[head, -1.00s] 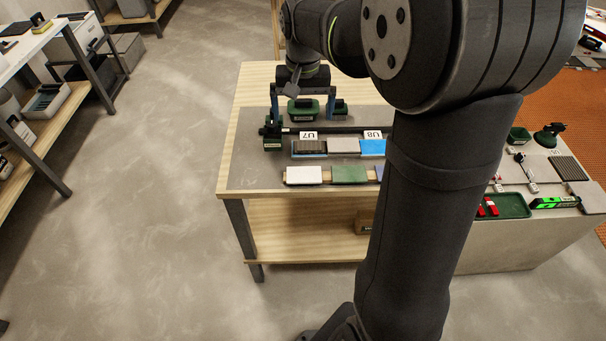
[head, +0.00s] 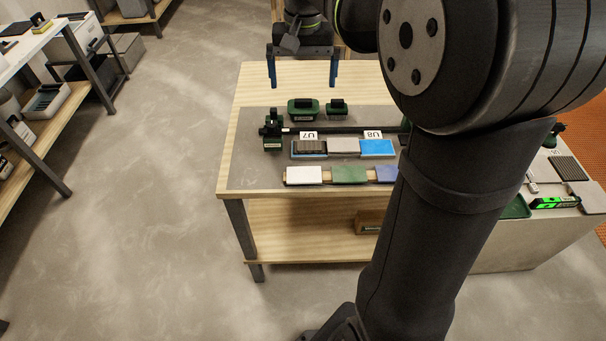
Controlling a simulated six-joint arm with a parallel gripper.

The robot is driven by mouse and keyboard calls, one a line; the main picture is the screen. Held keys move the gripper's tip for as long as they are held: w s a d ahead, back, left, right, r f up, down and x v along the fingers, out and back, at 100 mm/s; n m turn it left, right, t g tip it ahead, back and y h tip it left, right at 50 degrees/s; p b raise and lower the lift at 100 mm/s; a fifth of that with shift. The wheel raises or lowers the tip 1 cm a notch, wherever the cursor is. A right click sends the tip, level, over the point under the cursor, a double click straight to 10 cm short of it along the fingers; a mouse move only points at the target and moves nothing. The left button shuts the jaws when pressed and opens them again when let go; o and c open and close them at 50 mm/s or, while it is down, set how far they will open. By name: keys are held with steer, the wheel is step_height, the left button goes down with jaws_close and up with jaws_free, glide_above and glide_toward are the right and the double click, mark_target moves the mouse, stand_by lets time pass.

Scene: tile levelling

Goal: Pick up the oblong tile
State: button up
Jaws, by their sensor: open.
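My gripper (head: 303,82) is open and empty, with its two blue fingers pointing down above the back of the table. Several flat tiles lie on the table in front of it. The front row has a white tile (head: 303,175), a green tile (head: 349,174) and a blue-violet tile (head: 386,173), partly hidden by my arm. The row behind has a dark ribbed tile (head: 310,147), a grey tile (head: 343,146) and a bright blue tile (head: 377,148). I cannot tell which is the oblong one. My gripper touches none of them.
A dark bar (head: 340,130) with a green end piece (head: 272,124) runs behind the tiles. Two green holders, one larger (head: 303,108) and one smaller (head: 337,107), stand behind it. My arm hides the table's right part. A second bench (head: 500,257) stands at right.

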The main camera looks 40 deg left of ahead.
steer(key=shift+r, duration=0.55)
glide_above(304, 174)
steer(key=f, duration=2.5)
steer(key=shift+s+d, duration=0.1)
steer(key=shift+s, duration=0.2)
steer(key=shift+w+f, duration=0.15)
steer(key=shift+f, duration=1.45)
steer(key=shift+w+f, duration=0.15)
steer(key=shift+f, duration=1.4)
steer(key=shift+f, duration=0.1)
steer(key=c, duration=0.5)
